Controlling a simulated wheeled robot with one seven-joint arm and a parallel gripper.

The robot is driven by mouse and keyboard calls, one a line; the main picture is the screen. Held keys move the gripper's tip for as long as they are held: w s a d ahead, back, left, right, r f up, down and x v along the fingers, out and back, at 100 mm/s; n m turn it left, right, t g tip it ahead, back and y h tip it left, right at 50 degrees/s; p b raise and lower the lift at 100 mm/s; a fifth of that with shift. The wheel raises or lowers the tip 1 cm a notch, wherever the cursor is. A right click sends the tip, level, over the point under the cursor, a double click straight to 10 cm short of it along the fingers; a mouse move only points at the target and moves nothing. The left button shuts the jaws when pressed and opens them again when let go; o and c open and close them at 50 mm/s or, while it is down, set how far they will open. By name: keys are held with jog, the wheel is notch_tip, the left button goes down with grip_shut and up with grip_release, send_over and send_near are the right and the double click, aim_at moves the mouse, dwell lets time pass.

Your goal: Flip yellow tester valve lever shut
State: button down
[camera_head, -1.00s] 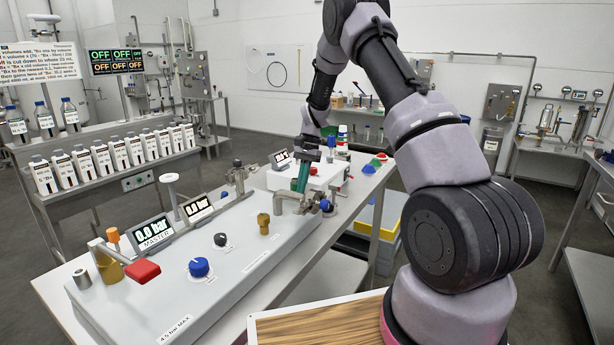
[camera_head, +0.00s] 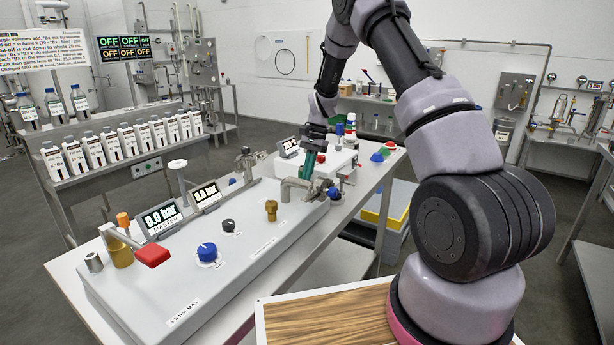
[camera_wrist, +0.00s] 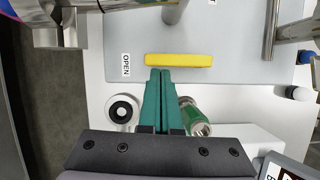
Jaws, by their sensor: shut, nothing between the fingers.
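The yellow lever (camera_wrist: 179,60) lies crosswise in the wrist view on a light grey panel (camera_wrist: 225,72), with an "OPEN" label (camera_wrist: 126,65) to its left. My gripper (camera_wrist: 160,71) has its green fingers together and empty. Their tips are close to the lever's near edge, left of its middle; I cannot tell whether they touch it. In the head view my gripper (camera_head: 305,178) is low over the far part of the bench, beside a bent metal pipe (camera_head: 296,187). The yellow lever cannot be made out there.
A white and black round fitting (camera_wrist: 122,110) and a green-and-metal fitting (camera_wrist: 193,118) flank my fingers. Metal pipes stand near the lever. In the head view, the grey console (camera_head: 160,290) carries a red lever (camera_head: 153,256), a blue knob (camera_head: 207,252) and pressure displays (camera_head: 162,218).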

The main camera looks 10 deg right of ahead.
jog(key=shift+s+a+m, duration=0.1)
jog(key=shift+s+m, duration=0.15)
jog(key=shift+m, duration=0.25)
jog(key=s+m, duration=0.1)
jog(key=a+m+t, duration=0.1)
jog(key=m, duration=0.1)
jog(key=shift+s+y, duration=0.35)
jog(key=shift+y, duration=0.05)
jog(key=a+m+t, duration=0.1)
jog(key=m, duration=0.1)
jog(key=s+a+m+t, duration=0.1)
jog(key=m, duration=0.1)
jog(key=shift+s+m, duration=0.2)
jog(key=shift+m, duration=0.1)
jog(key=shift+a, duration=0.1)
jog(key=shift+s+a, duration=0.15)
jog(key=shift+d, duration=0.3)
jog(key=d, duration=0.2)
jog(key=d+r, duration=0.1)
jog(key=d, duration=0.1)
jog(key=shift+s+r, duration=0.1)
jog(key=shift+r, duration=0.05)
jog(key=v, duration=0.8)
jog(key=shift+r, duration=0.25)
